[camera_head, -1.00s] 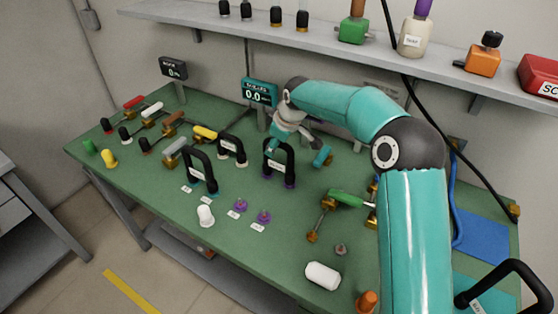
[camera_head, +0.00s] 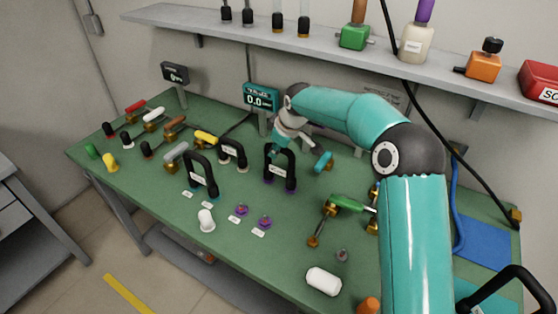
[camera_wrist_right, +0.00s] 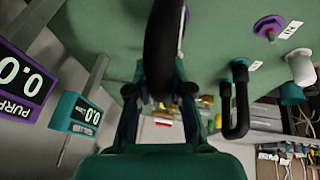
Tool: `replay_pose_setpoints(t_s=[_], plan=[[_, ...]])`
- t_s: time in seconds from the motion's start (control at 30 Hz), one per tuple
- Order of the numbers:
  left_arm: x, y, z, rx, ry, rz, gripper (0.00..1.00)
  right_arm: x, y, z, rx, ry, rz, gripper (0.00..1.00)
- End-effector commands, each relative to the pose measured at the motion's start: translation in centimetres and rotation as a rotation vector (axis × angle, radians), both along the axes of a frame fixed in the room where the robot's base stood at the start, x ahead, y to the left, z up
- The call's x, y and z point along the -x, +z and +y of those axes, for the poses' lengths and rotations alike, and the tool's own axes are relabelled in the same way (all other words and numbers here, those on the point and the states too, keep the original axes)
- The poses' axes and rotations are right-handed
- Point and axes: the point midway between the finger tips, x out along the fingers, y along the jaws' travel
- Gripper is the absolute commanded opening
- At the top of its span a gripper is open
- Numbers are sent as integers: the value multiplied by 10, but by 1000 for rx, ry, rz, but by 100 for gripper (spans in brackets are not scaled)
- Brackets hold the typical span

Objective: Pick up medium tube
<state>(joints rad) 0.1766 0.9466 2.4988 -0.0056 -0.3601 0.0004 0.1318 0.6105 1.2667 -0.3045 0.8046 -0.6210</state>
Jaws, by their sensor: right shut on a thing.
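A black arch-shaped tube with purple ends (camera_head: 292,177) and a white label stands upright on the green table, at the middle in the head view. My right gripper (camera_head: 280,151) reaches down from behind and is at its top. In the right wrist view the black tube (camera_wrist_right: 163,38) passes between the two fingers of my right gripper (camera_wrist_right: 161,92), which is shut on it. I cannot tell whether its ends are clear of the table. Two other black arch tubes, one with white ends (camera_head: 241,151) and one with teal ends (camera_head: 211,174), stand to its left. My left gripper is not in view.
The green table (camera_head: 265,265) holds several coloured valves, caps and a green-handled valve (camera_head: 348,204). A teal display (camera_head: 261,97) stands behind. A shelf (camera_head: 330,45) runs above. Another black arch (camera_head: 520,272) is at the lower right.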

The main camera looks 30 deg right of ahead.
Motion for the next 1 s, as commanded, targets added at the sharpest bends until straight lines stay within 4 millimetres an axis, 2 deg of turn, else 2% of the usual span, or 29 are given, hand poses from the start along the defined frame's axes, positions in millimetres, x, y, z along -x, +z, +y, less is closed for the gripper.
replay_pose_setpoints(t_s=[0.27,0.43,0.57,0.8,1.0], plan=[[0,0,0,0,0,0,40,0,11,0,1,0,-3,0],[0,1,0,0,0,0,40,-1,33,0,0,0,-5,0],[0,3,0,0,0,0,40,-1,62,-1,1,-1,-7,0],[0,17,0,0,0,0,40,-1,133,-1,0,-1,-6,0],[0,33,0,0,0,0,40,0,177,-1,0,-1,-4,0]])
